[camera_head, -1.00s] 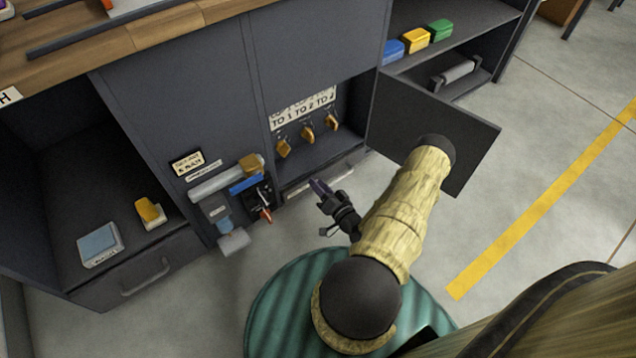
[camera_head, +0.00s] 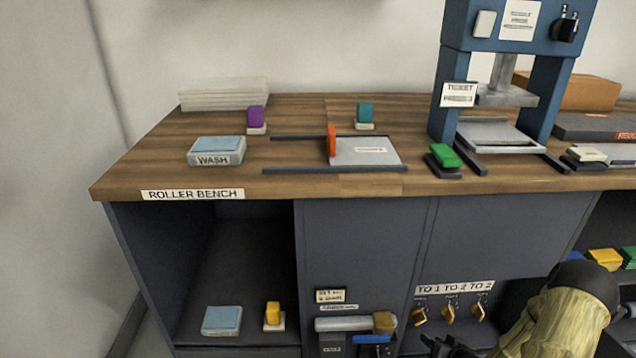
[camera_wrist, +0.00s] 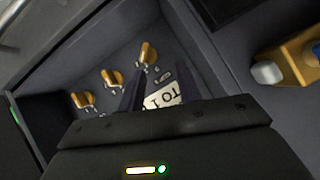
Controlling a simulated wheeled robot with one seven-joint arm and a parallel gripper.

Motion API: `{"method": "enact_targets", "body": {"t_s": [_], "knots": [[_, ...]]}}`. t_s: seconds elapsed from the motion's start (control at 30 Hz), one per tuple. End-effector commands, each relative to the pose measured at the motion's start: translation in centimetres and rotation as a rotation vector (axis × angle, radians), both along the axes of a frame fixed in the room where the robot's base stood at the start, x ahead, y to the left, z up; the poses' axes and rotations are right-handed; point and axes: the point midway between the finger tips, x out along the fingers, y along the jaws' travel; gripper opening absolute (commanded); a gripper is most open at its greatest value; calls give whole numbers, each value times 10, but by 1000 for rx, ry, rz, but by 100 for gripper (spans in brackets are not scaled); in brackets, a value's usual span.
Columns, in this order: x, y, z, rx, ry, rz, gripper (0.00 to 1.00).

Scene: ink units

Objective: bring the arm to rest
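My arm (camera_head: 555,325) reaches in from the lower right in the head view, in front of the bench cabinet. My gripper (camera_head: 440,347) shows only in part at the bottom edge of that view. In the wrist view my gripper (camera_wrist: 157,80) has its two dark fingers apart, with a printed label (camera_wrist: 163,96) showing between them and nothing held. The gripper faces an open cabinet bay with three orange-yellow knobs (camera_wrist: 111,77) on its back wall. I see no contact with them.
The wooden bench top (camera_head: 290,112) carries a wash block (camera_head: 216,158), coloured handles, a roller slide plate (camera_head: 365,151) and a blue press (camera_head: 445,92). An open shelf bay (camera_head: 245,275) is at left. An orange-yellow object (camera_wrist: 295,62) is at right in the wrist view.

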Motion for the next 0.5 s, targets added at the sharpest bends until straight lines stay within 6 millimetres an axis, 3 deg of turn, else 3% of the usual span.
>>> {"method": "enact_targets", "body": {"t_s": [0.03, 0.23, 0.5], "knots": [[4, 4, 18, -43, 33, 23, 35], [7, 18, 69, -181, 185, 69, 35], [-8, 48, 146, -324, 357, 91, 35]]}}
